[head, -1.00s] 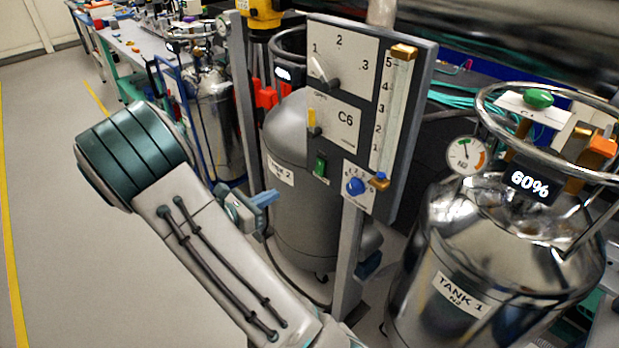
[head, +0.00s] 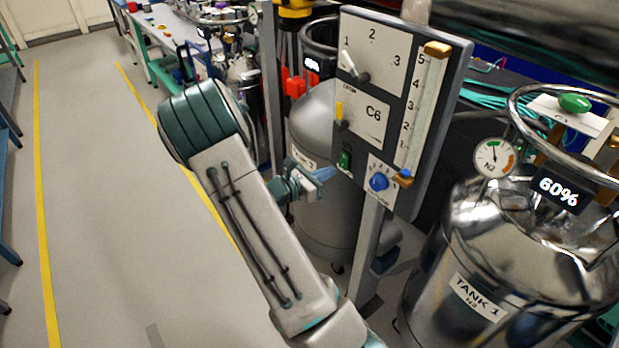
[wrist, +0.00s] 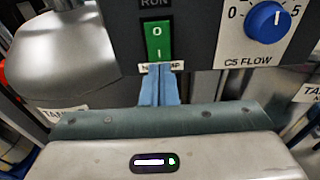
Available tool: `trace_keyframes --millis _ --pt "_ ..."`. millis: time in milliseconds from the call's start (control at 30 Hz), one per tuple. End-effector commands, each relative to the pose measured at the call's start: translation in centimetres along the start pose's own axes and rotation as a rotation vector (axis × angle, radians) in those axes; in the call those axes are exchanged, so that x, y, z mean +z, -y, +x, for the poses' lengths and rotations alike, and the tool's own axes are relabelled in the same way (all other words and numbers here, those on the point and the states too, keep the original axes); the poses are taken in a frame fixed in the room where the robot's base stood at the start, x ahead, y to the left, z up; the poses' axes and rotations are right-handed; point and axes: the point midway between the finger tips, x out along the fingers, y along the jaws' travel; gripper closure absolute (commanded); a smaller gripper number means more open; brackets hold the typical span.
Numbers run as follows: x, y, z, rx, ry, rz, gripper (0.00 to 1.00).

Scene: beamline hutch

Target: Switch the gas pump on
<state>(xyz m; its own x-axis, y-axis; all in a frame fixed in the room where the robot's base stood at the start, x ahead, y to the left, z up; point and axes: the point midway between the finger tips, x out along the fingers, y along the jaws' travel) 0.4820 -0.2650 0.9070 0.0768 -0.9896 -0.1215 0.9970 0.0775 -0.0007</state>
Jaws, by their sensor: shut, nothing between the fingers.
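A green rocker switch (head: 345,159) is low on the left of the grey panel (head: 455,80). In the wrist view the switch (wrist: 157,40) has O at the top and I at the bottom. A small label (wrist: 175,66) under it is partly hidden by my fingers. RUN shows above the switch. I cannot tell which way the rocker is tilted. My gripper (head: 330,175) is shut and empty, its blue fingertips pointing at the panel. In the wrist view my fingertips (wrist: 159,76) are just below the switch, over the label. I cannot tell whether they touch the panel.
TANK 1 (head: 500,235) stands at the right, with a gauge (head: 494,157). A grey tank (head: 325,215) is behind the panel. The floor at left is clear.

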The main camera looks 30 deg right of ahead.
Motion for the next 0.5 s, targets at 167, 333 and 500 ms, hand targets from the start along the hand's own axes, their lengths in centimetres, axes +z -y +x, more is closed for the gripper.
trace_keyframes --millis 167,333,500 --pt "0.1 0.0 2.2 -0.001 0.000 0.000 1.00" --pt "0.0 0.0 3.0 0.000 0.000 0.001 1.00" --pt "0.0 0.0 3.0 0.001 0.000 0.001 1.00"
